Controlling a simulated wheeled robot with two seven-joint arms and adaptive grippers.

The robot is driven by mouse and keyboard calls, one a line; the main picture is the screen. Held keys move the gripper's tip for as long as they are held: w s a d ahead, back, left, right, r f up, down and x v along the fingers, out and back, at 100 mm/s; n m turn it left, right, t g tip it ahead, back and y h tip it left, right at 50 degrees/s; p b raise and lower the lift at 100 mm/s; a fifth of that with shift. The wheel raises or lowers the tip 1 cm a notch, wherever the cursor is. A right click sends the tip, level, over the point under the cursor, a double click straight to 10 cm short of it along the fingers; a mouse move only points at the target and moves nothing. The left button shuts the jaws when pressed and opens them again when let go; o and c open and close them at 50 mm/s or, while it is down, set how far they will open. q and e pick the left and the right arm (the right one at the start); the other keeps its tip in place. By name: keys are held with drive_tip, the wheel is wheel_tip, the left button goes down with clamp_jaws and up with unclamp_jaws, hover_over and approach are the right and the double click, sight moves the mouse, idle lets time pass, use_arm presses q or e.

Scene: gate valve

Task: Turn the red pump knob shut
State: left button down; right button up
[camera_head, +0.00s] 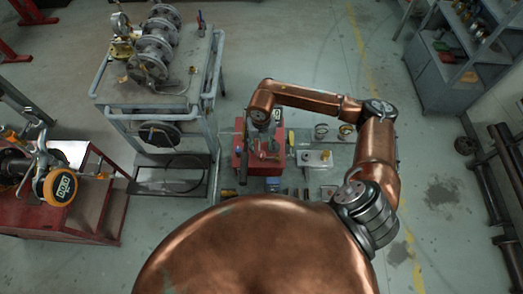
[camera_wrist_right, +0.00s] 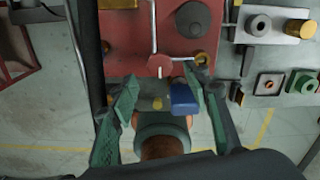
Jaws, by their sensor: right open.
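A small round red knob (camera_wrist_right: 160,65) with a pale pointer shows in the right wrist view, at the front edge of a red surface (camera_wrist_right: 125,50). My right gripper (camera_wrist_right: 160,76) is open. Its two green fingers stand to the left and right of the knob, and I see no contact with it. In the head view, my right gripper (camera_head: 262,143) hangs over the red unit (camera_head: 240,163), where the knob itself is too small to tell. My left gripper is in neither view.
A grey pipe cart (camera_head: 150,95) stands left of the red unit.

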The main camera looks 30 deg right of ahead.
sight(261, 154)
wheel_tip(261, 154, up, 7)
idle(0.3)
drive_tip(key=shift+r, duration=0.15)
idle(0.3)
